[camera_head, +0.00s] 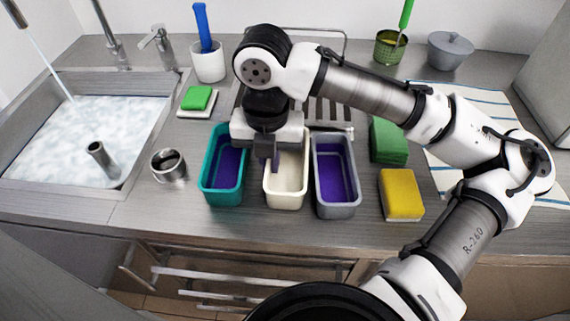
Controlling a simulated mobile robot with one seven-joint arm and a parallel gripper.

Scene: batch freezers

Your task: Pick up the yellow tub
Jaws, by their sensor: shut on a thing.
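The yellow tub (287,199) is a pale cream, open rectangular tub in the middle of a row of three, upright and seemingly on the counter. My gripper (268,162) points down at its far left part and is shut on its wall. The gripper body hides the tub's far end. A teal tub (222,197) with a purple inside stands close on its left. A grey tub (336,210), also purple inside, stands close on its right.
A yellow sponge block (401,194) and a green one (388,141) lie to the right. A metal cup (168,166) stands left, beside the sink (143,160) with running water. A wire rack (325,113) is behind. The counter front strip (270,232) is clear.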

